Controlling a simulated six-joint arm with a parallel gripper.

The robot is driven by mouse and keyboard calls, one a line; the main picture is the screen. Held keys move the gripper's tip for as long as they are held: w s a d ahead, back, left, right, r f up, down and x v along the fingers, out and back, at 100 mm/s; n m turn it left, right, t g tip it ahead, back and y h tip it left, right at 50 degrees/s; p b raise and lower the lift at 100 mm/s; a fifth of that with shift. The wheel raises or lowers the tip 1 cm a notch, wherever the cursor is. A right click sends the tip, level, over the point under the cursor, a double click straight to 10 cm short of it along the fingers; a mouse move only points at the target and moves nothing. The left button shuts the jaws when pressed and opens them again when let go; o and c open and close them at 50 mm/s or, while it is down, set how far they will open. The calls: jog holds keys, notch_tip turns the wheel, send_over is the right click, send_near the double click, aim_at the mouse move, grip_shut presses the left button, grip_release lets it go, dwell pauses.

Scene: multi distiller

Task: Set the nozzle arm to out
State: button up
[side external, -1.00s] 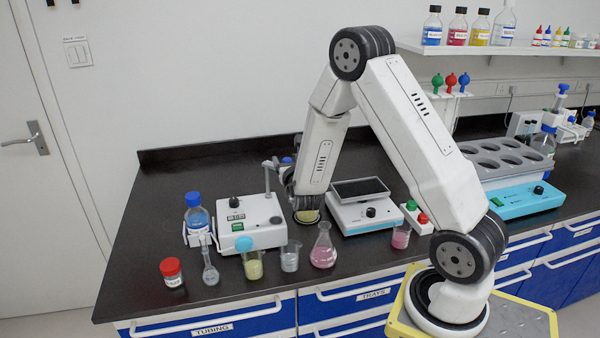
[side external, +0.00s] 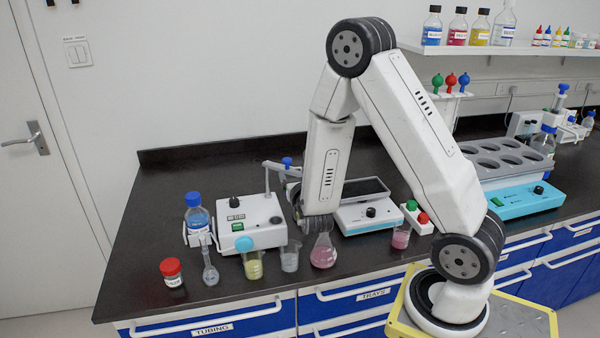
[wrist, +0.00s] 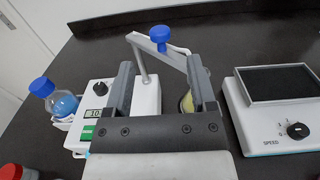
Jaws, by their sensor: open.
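The white dispensing unit (side external: 247,220) has a grey post with a nozzle arm (side external: 281,168) at its top right, pointing right, with a blue knob (side external: 287,161). A beaker with yellow liquid (wrist: 185,103) is below the arm's outer end, partly hidden by my right finger. My gripper (wrist: 162,82) is open and empty, its fingers on either side of the arm's line of view. In the side view its tips are hard to make out.
A pink flask (side external: 323,250) stands close in front of my gripper. A balance-like unit (side external: 363,210) stands to the right. A blue-capped bottle (side external: 197,218) is left of the unit, and several beakers line the front edge. Bench behind the unit is clear.

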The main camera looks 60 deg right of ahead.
jog(key=shift+w+a, duration=0.1)
jog(key=shift+w, duration=0.05)
grip_shut()
jog(key=a+m+g+h, duration=0.4)
jog(key=a+m+g, duration=0.2)
jog(key=a, duration=0.5)
jog(key=shift+w+a+g+h, duration=0.25)
jog(key=shift+g+h, duration=0.05)
jog(key=shift+g, duration=0.8)
